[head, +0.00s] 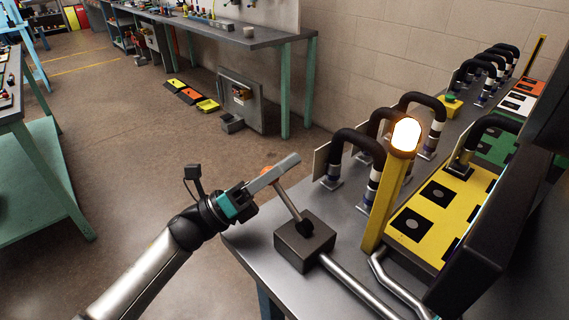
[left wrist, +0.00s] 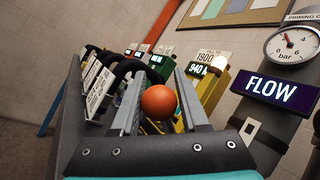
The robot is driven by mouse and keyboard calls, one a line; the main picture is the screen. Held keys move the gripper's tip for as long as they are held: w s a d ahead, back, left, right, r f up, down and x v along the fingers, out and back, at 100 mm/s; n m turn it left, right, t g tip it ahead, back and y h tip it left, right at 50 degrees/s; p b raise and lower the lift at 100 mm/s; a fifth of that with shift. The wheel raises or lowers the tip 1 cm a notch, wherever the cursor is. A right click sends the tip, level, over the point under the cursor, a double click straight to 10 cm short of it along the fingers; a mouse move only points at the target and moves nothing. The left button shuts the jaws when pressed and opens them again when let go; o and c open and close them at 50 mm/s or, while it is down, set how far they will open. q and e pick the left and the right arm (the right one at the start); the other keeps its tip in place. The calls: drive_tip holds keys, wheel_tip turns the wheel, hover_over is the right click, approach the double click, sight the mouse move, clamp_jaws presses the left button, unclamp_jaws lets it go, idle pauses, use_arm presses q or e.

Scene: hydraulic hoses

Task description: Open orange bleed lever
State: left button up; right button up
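The bleed lever is a silver rod (head: 287,203) rising tilted from a black pivot on a dark grey block (head: 305,241) at the near corner of the bench. Its orange ball knob (left wrist: 158,102) sits between the two fingers in the left wrist view, with no clear gap on either side. In the head view only a sliver of the orange knob (head: 266,171) shows behind a finger. My left gripper (head: 275,173) reaches over the lever's top from the left and appears shut on the knob. My right gripper is in neither view.
A yellow post with a lit lamp (head: 405,136) stands right of the lever. Black hoses (head: 357,143) arch in rows along the metal bench (head: 262,243). A yellow panel (head: 437,216) lies at the right. The left wrist view shows a FLOW sign (left wrist: 284,90) and a pressure gauge (left wrist: 292,45).

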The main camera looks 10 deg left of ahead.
use_arm(q)
drive_tip(key=o, duration=0.4)
drive_tip(key=v, duration=0.6)
drive_tip(key=shift+w, duration=0.1)
drive_tip(key=s+a, duration=0.2)
drive_tip(key=a, duration=0.1)
drive_tip(key=s+a, duration=0.2)
drive_tip(key=a, duration=0.1)
drive_tip(key=s+a, duration=0.2)
drive_tip(key=a, duration=0.1)
drive_tip(key=shift+s+a+r, duration=0.15)
drive_tip(key=shift+r, duration=0.1)
